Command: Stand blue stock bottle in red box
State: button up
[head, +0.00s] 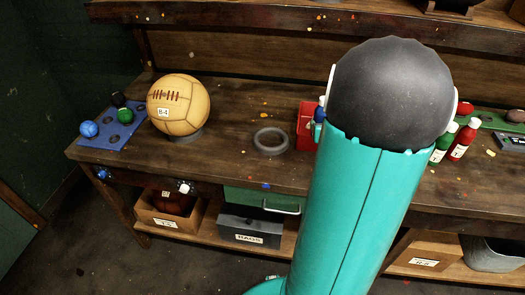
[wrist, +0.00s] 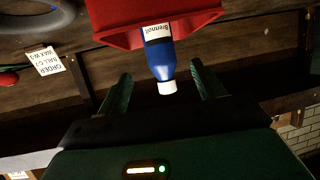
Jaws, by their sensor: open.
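In the wrist view, which looks upside down, the blue stock bottle (wrist: 159,58) has a white cap and a white label. It looks upright in the red box (wrist: 150,12), with its upper part above the rim and its base hidden by the box wall. My gripper (wrist: 161,76) is open, its two green fingers on either side of the bottle's top with gaps visible. In the head view, the red box (head: 305,128) stands on the bench beside my arm, with a sliver of the blue bottle (head: 320,110) showing. My arm hides the gripper there.
A grey ring (head: 270,141) lies left of the box. A tan leather ball (head: 178,104) sits farther left, near a blue tray (head: 112,132) with small balls. Green (head: 443,143) and red (head: 463,140) bottles stand right of my arm. An upper shelf edge (head: 230,25) runs along the back.

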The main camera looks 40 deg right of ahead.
jog(key=w+a+r+n+g+y, duration=0.15)
jog(key=a+r, duration=0.35)
jog(key=a, duration=0.7)
jog(key=w+a+r+n+y, duration=0.2)
jog(key=w+a+r, duration=0.15)
jog(key=a, duration=0.85)
jog(key=s+a+r+n+g+y, duration=0.1)
jog(key=s+a+n+y, duration=0.1)
jog(key=s+a, duration=0.4)
jog(key=s+a+r+n+g+y, duration=0.1)
jog(key=s+a, duration=0.5)
jog(key=a, duration=0.7)
jog(key=shift+s+a+r+n+g+y, duration=0.35)
jog(key=shift+n+g+y, duration=0.3)
jog(key=shift+y, duration=0.4)
jog(key=shift+d, duration=0.1)
